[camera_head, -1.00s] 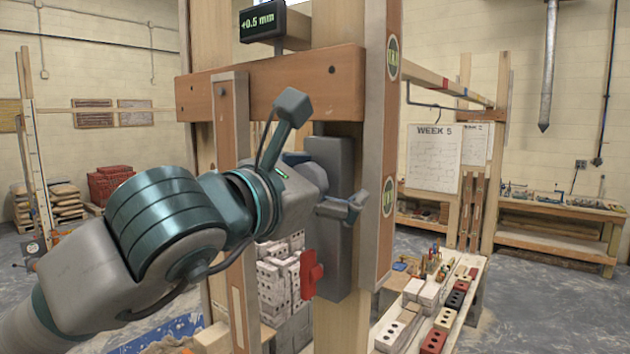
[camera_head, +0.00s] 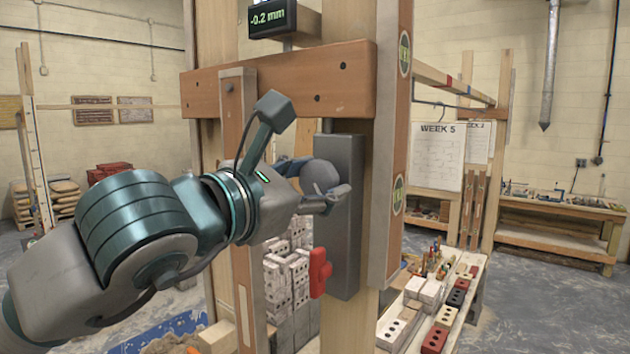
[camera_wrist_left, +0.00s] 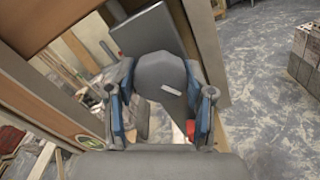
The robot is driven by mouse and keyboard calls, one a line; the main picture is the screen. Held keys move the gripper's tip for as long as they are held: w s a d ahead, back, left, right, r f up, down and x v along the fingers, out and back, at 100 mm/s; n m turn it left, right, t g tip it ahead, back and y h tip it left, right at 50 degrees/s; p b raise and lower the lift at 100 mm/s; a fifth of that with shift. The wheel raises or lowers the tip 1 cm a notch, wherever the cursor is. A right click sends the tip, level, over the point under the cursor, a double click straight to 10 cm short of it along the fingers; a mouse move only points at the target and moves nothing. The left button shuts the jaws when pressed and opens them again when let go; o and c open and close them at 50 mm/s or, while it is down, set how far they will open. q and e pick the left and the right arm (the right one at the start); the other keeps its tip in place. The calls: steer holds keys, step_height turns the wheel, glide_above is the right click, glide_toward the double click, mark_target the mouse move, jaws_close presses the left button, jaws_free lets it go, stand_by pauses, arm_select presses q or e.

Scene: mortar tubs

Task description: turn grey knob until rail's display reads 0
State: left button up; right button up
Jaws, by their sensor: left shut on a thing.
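The grey knob (camera_head: 321,176) sits on the dark grey box (camera_head: 345,250) fixed to the upright post. My left gripper (camera_head: 318,190) is shut on the knob. In the left wrist view the knob (camera_wrist_left: 162,78) lies between the two blue-padded fingers (camera_wrist_left: 160,115), with a small pale mark on its face. The rail's display (camera_head: 271,17), above the wooden rail (camera_head: 285,88), reads -0.2 mm in green. My right gripper is not in view.
A red handle (camera_head: 319,272) juts from the box's lower left. A timber post (camera_head: 238,200) stands just behind my left forearm. A bench (camera_head: 415,320) with bricks stands at right. Open floor (camera_head: 530,305) lies beyond it.

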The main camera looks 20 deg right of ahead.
arm_select(q)
steer(key=shift+a+r+m, duration=0.1)
steer(key=shift+r+m, duration=0.2)
steer(key=shift+m, duration=0.1)
steer(key=o, duration=1.2)
steer(key=shift+c, duration=0.2)
steer(key=shift+f, duration=0.1)
steer(key=shift+s, duration=0.15)
steer(key=v, duration=1.1)
steer(key=shift+a, duration=0.35)
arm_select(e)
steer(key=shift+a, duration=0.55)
arm_select(q)
steer(key=shift+s+d+f, duration=0.1)
steer(key=shift+s, duration=0.05)
